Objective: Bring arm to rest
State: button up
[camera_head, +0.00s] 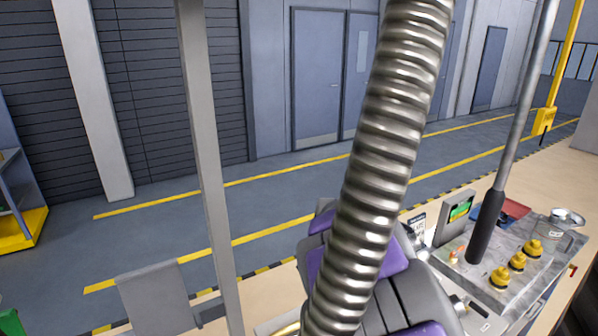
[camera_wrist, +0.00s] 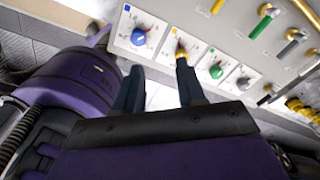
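My gripper (camera_wrist: 158,72) shows in the wrist view with its two dark fingers apart and nothing seen between them. It points toward a light panel (camera_wrist: 160,62) with a blue knob (camera_wrist: 138,37), a green knob (camera_wrist: 216,72) and a pale knob (camera_wrist: 243,83). The right fingertip overlaps a yellow knob (camera_wrist: 181,53); I cannot tell whether they touch. In the head view my purple and grey arm is partly hidden behind a ribbed metal hose (camera_head: 385,130), and my gripper cannot be made out.
A bench (camera_head: 545,185) at the right holds several yellow knobs (camera_head: 517,262), a red tray (camera_head: 513,210), a metal can (camera_head: 565,222) and a device with a green screen (camera_head: 458,215). A grey post (camera_head: 207,170) stands left. Coloured handles (camera_wrist: 290,47) line the panel's right side.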

jog(key=s+d+f+n+b, duration=0.1)
jog(key=s+d+n+b, duration=0.1)
jog(key=s+n, duration=0.9)
jog(key=s+d+f+n+g+b, duration=0.1)
jog(key=s+d+n+b, duration=0.1)
jog(key=s+n, duration=0.9)
jog(key=s+d, duration=0.1)
jog(key=s, duration=0.4)
jog(key=shift+s+d+f+n+g+y, duration=0.2)
jog(key=shift+s+n+g+y, duration=0.1)
jog(key=shift+s+n, duration=0.1)
